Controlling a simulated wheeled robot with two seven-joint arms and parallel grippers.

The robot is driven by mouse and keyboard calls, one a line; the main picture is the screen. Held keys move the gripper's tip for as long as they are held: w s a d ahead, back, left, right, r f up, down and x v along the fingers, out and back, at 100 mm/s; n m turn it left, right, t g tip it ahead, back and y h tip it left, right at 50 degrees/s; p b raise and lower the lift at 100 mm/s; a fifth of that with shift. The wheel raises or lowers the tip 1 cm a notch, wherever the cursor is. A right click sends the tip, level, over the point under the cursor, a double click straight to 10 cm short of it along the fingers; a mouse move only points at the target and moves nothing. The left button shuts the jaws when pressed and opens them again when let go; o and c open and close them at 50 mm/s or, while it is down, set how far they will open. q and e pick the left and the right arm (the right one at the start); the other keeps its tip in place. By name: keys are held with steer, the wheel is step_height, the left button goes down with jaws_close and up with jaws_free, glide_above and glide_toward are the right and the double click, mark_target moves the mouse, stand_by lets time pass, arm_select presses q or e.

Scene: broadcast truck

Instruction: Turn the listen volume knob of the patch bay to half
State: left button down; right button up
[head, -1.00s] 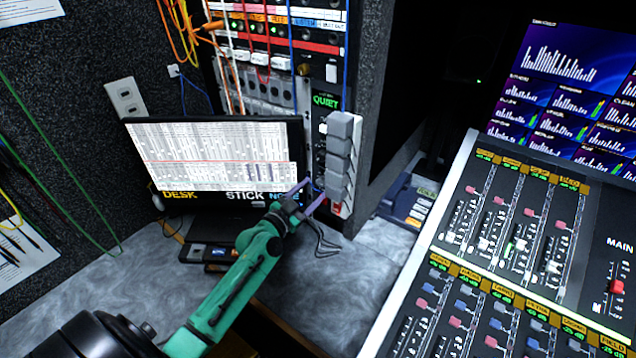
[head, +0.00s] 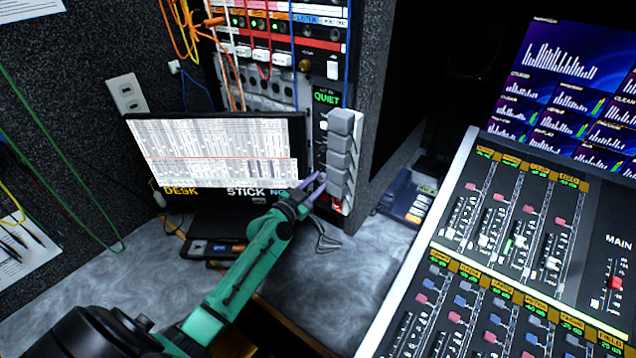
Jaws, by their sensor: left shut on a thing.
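The patch bay (head: 268,92) stands at the back, with rows of coloured strips, jacks and hanging cords. Its narrow dark side panel, under the green QUIET sign (head: 326,97), runs down beside a stack of grey blocks (head: 340,158). My left gripper (head: 316,184) is at the lower part of this panel, left of the lowest blocks. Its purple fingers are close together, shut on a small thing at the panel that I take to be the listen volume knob. The fingers hide the knob, so its setting cannot be read. My right gripper is out of view.
A monitor (head: 215,150) stands left of the gripper, close to my green forearm. A mixing console (head: 500,265) fills the right side. Cords hang before the patch bay and the left wall. The grey desk top (head: 345,270) between arm and console is mostly clear.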

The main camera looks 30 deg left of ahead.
arm_select(q)
steer(key=n, duration=0.5)
steer(key=shift+n, duration=0.4)
steer(key=n, duration=1)
steer(key=shift+n, duration=0.4)
steer(key=n, duration=0.4)
steer(key=shift+f+n, duration=0.1)
steer(key=shift+n, duration=0.3)
steer(key=c, duration=0.6)
jaws_free()
